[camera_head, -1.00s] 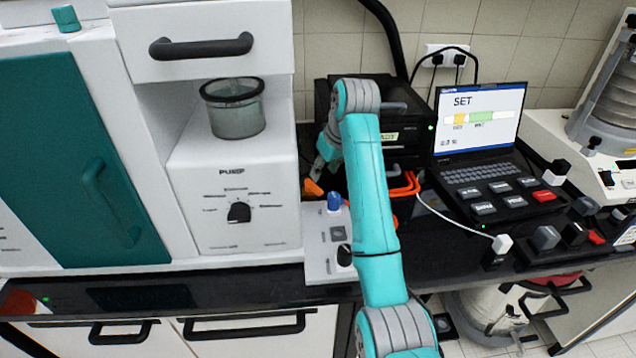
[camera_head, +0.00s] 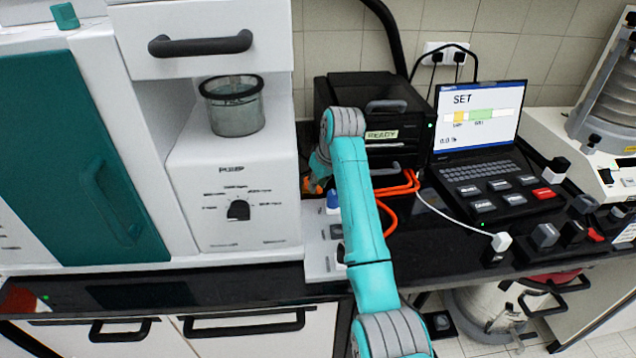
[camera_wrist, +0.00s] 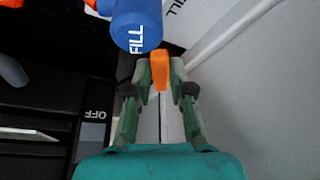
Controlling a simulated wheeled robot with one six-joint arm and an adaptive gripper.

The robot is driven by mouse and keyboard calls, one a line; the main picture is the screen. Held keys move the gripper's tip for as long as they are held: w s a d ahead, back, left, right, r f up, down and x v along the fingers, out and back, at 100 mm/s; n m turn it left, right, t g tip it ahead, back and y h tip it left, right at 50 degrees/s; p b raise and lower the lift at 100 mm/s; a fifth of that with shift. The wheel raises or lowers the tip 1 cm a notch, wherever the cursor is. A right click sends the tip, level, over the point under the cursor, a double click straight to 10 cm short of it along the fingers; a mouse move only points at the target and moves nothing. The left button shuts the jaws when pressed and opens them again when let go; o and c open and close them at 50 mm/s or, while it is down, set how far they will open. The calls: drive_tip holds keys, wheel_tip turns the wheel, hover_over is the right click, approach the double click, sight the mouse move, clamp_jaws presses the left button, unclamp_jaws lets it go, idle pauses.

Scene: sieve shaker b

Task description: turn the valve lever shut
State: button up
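The orange valve lever (camera_wrist: 160,70) stands between my two fingertips in the wrist view, just below the blue FILL part (camera_wrist: 137,25). My gripper (camera_wrist: 161,75) has its narrow-set fingers close on both sides of the lever and looks shut on it. In the head view, a bit of the orange lever (camera_head: 313,186) shows at the left of my arm, beside the white pump unit. My gripper there is mostly hidden behind my wrist. The blue part (camera_head: 333,200) is partly covered by my arm. The valve body is hidden.
The white pump unit (camera_head: 235,185) with a clear jar (camera_head: 234,105) stands close at the left. A black box (camera_head: 375,98) marked READY stands behind my wrist, with orange tubes (camera_head: 388,205) at its right. A laptop (camera_head: 478,130) stands farther right.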

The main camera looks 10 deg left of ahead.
clamp_jaws()
drive_tip(key=shift+s+a+m, duration=0.2)
drive_tip(key=shift+a+m, duration=0.05)
drive_tip(key=shift+m, duration=0.25)
drive_tip(key=shift+s+a+m+t+h, duration=0.2)
drive_tip(key=shift+m+t+h, duration=0.3)
drive_tip(key=shift+m, duration=0.5)
drive_tip(key=o, duration=0.7)
unclamp_jaws()
drive_tip(key=shift+c, duration=0.2)
drive_tip(key=shift+r, duration=0.1)
drive_tip(key=v, duration=0.7)
drive_tip(key=shift+r, duration=0.15)
